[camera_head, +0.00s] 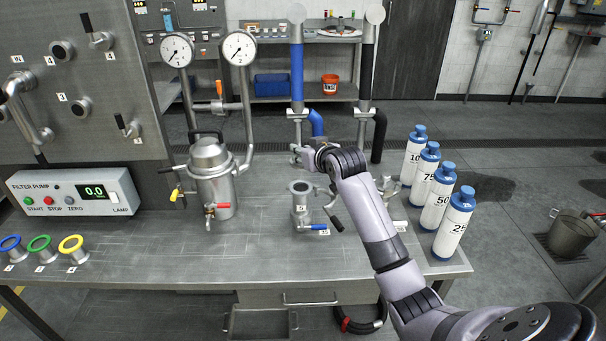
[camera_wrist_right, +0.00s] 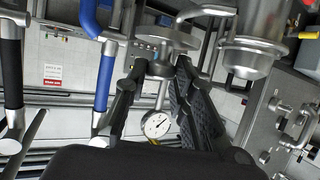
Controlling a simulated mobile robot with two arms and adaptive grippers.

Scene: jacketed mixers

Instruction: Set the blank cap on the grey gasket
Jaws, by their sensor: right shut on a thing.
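My right gripper (camera_head: 308,154) reaches in from the lower right and is above the bench, over and slightly behind a short metal port (camera_head: 301,209). In the right wrist view, which is upside down, the gripper (camera_wrist_right: 155,75) is shut on the knob of a metal disc, the blank cap (camera_wrist_right: 165,39). The disc faces down, apart from the port. My left gripper is not in view.
A lidded metal vessel (camera_head: 212,178) stands just left of the gripper. Several blue-capped bottles (camera_head: 433,205) line the right edge. Blue, green (camera_head: 41,245) and yellow rings stand at the front left. Upright pipes (camera_head: 297,70) rise behind. The front middle bench is clear.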

